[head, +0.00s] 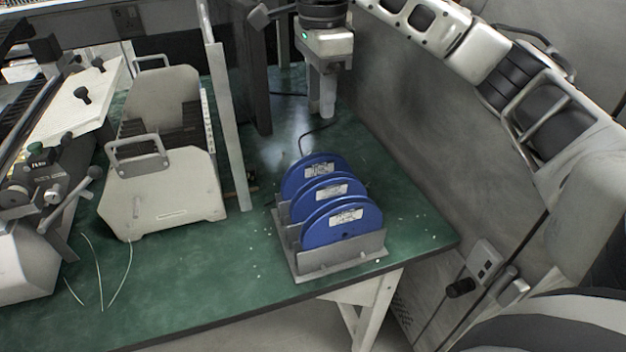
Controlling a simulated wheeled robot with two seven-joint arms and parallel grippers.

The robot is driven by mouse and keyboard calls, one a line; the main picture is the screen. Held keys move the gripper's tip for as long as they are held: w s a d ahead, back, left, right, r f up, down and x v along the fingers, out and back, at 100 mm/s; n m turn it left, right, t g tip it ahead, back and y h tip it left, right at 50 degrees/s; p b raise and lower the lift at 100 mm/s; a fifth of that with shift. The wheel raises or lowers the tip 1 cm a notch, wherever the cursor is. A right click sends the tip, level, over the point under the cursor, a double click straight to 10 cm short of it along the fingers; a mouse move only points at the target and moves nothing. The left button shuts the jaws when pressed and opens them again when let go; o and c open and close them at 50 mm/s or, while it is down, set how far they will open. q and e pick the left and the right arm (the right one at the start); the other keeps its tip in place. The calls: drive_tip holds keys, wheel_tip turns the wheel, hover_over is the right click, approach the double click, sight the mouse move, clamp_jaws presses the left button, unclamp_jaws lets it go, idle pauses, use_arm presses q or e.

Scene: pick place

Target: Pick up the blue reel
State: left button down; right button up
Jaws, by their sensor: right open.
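Three blue reels stand upright in a row in a grey rack (345,262) near the table's right front corner. They are the front blue reel (345,232), the middle blue reel (322,197) and the rear blue reel (300,176). Each has a white label, and the front ones partly cover those behind. My right gripper (322,112) points down beyond the rear reel in the picture, apart from the reels. It is open, with nothing seen between its fingers. My left gripper is not in view.
The reels' rack stands on a green table (225,275). A beige machine (165,185) with handles stands left of it, and a grey upright post (222,120) rises between them. Another machine (35,175) is at far left. A grey panel borders the table's right side.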

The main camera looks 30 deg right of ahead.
hover_over(318, 165)
drive_tip(key=f, duration=0.9)
drive_tip(key=shift+d+f+b, duration=0.2)
drive_tip(key=shift+f+b, duration=0.05)
drive_tip(key=shift+b, duration=0.05)
drive_tip(key=shift+w+f+p, duration=0.2)
drive_tip(key=shift+f, duration=1.3)
drive_tip(key=shift+w+f+p, duration=0.15)
drive_tip(key=shift+w+f, duration=0.05)
drive_tip(key=shift+f, duration=1.3)
clamp_jaws()
